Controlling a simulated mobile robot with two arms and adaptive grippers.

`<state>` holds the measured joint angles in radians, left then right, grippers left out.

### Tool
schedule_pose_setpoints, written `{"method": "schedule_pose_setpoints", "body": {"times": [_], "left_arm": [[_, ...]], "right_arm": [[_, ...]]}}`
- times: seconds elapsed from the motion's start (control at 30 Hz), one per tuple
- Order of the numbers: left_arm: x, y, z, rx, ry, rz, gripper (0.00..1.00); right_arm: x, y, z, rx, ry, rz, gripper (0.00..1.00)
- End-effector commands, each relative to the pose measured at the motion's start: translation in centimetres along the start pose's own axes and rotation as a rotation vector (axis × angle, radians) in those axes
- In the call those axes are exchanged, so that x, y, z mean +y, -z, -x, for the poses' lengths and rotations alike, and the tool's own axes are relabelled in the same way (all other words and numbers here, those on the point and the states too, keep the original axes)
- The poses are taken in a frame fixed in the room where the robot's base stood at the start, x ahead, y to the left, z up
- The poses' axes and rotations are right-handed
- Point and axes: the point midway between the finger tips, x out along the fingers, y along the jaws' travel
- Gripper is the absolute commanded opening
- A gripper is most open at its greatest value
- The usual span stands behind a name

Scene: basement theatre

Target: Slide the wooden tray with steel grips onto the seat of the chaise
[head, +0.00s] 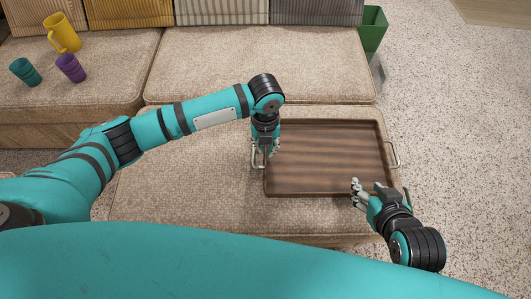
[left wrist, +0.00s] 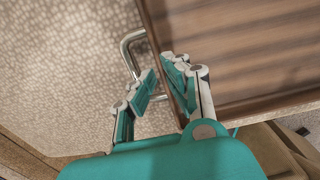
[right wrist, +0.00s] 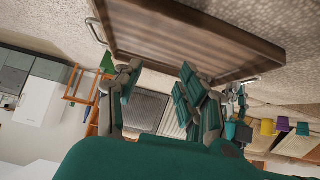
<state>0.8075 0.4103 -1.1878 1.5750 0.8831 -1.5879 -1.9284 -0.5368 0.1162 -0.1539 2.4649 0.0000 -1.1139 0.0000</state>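The brown wooden tray (head: 325,185) lies over the chaise seat (head: 180,195), its right side at or slightly past the seat's right edge. Its left steel grip (head: 257,158) is over the seat; its right steel grip (head: 394,153) is over the speckled floor. My left gripper (head: 266,154) points down at the tray's left side; in the left wrist view its fingers (left wrist: 160,72) are apart, close to the grip (left wrist: 130,48) and the tray wall. My right gripper (head: 357,188) is at the tray's front right corner; its fingers (right wrist: 158,76) are apart with nothing between them.
A yellow pitcher (head: 67,38), a teal cup (head: 25,72) and a purple cup (head: 71,68) stand on the left sofa seat. A green bin (head: 373,28) stands beyond the sofa's right end. The floor (head: 450,120) at the right is clear.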

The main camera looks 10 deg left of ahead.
Motion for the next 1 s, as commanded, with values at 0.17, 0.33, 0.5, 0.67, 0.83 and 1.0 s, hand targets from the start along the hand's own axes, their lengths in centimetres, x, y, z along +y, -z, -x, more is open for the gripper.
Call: {"method": "schedule_pose_setpoints", "body": {"times": [0.17,0.33,0.5,0.67,0.83,1.0], "left_arm": [[0.0,0.0,-2.1,0.001,0.0,0.001,0.12],[-0.1,0.1,-3.3,0.001,0.0,-0.001,0.12],[0.0,0.0,-3.7,0.0,0.0,-0.001,0.12],[0.0,0.0,-3.7,0.0,0.0,-0.001,0.12],[0.0,0.0,-3.7,0.0,0.0,-0.001,0.01],[0.0,0.0,-3.7,0.0,0.0,-0.001,0.0]], "right_arm": [[-0.4,3.0,-0.5,0.156,0.009,0.002,0.4],[-0.7,5.0,-0.5,0.257,0.015,0.003,0.4],[-0.8,5.9,-0.3,0.3,0.018,0.003,0.4],[-0.8,6.0,-0.3,0.304,0.018,0.003,0.4],[-0.8,5.9,-0.3,0.303,0.018,0.003,0.4],[-0.8,5.9,-0.3,0.302,0.018,0.003,0.4]]}}
